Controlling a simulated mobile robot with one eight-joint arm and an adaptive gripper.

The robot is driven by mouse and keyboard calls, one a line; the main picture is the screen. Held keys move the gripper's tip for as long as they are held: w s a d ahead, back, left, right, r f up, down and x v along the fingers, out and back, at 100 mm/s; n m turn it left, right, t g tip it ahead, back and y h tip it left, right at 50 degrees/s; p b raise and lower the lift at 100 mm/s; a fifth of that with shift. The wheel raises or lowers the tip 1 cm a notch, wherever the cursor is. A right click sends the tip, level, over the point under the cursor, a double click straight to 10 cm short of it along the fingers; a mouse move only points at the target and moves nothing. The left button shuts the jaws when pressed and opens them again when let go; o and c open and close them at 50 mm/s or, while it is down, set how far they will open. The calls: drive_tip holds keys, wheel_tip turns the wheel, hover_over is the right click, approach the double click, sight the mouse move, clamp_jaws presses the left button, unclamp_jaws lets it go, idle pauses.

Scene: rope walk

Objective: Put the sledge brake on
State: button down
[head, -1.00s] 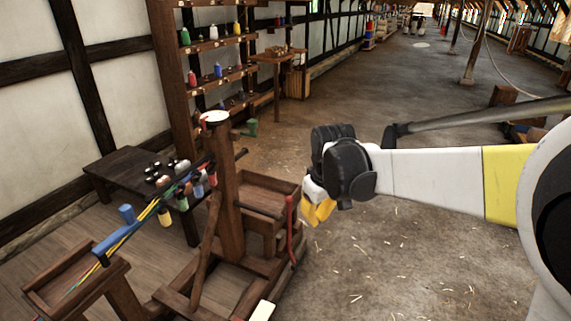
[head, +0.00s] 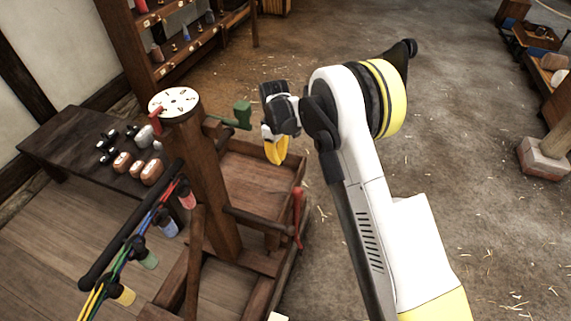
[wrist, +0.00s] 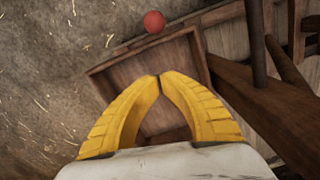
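The wooden sledge (head: 259,262) stands left of my arm, with an upright post (head: 207,175) and an open tray (head: 262,180). A red lever (head: 298,212) stands upright at its near right side and looks like the brake; no label shows. In the wrist view a round red knob (wrist: 154,21), seemingly this lever's end, lies beyond my fingertips, beside the tray's edge. My gripper (head: 275,160) hangs over the tray's far right corner, apart from the lever. In the wrist view its yellow fingertips (wrist: 159,77) meet with nothing between them.
A green crank handle (head: 236,117) sticks out from the post near my gripper. A white dial (head: 174,103) tops the post. Coloured strands on hooks (head: 147,240) run to the lower left. A dark table (head: 75,150) holds weights.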

drive_tip(key=d+f+b, duration=0.1)
drive_tip(key=f+b, duration=0.1)
drive_tip(key=f, duration=0.1)
drive_tip(key=s+d+f+b, duration=0.1)
drive_tip(key=f, duration=0.3)
drive_tip(key=f+b, duration=0.2)
drive_tip(key=f, duration=0.2)
drive_tip(key=shift+s+d+b, duration=0.35)
drive_tip(key=shift+s+d, duration=0.25)
drive_tip(key=shift+d, duration=0.15)
